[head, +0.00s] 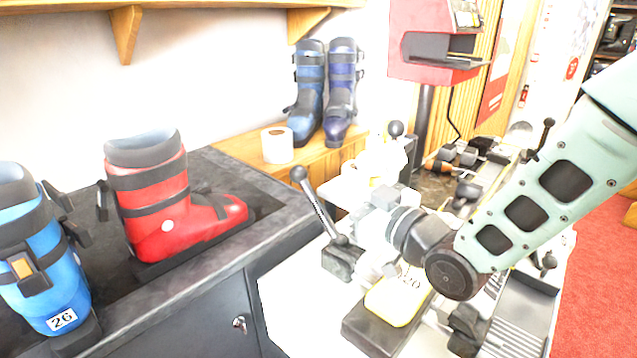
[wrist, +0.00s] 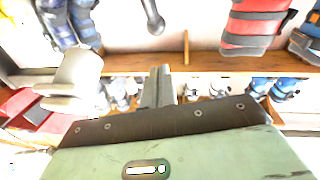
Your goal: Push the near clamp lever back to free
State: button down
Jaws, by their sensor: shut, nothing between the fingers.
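The near clamp lever (head: 318,206) is a dark rod with a round black knob. It rises from a grey clamp block at the left edge of the white bench and tilts up to the left. My gripper (head: 366,222) is to the right of the lever, with a gap between them in the head view. It is shut and empty. In the wrist view its fingers (wrist: 158,85) are together, and a dark knobbed lever (wrist: 154,20) shows beyond them at the top. The fingertips are washed out by glare in the head view.
Another knobbed lever (head: 395,129) stands farther back. A red boot (head: 165,215) and a blue boot (head: 38,262) stand on the dark counter at left. A white roll (head: 277,146) sits on the wooden ledge.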

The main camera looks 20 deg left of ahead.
aim_at(304, 184)
jog(key=x, duration=0.3)
jog(key=f+p+x, duration=0.1)
jog(key=x, duration=0.2)
jog(key=p+x, duration=0.1)
jog(key=x, duration=0.1)
jog(key=shift+w+a+f, duration=0.3)
jog(key=shift+w+f, duration=0.05)
jog(key=shift+f, duration=0.05)
jog(key=shift+w+a+f+p, duration=0.3)
jog(key=shift+a+f, duration=0.1)
jog(key=shift+f, duration=0.15)
jog(key=a+f+b, duration=0.1)
jog(key=b, duration=0.2)
jog(key=shift+w, duration=0.2)
jog(key=shift+w+a+f+h, duration=0.1)
jog(key=shift+w+a+h, duration=0.05)
jog(key=shift+a+h, duration=0.3)
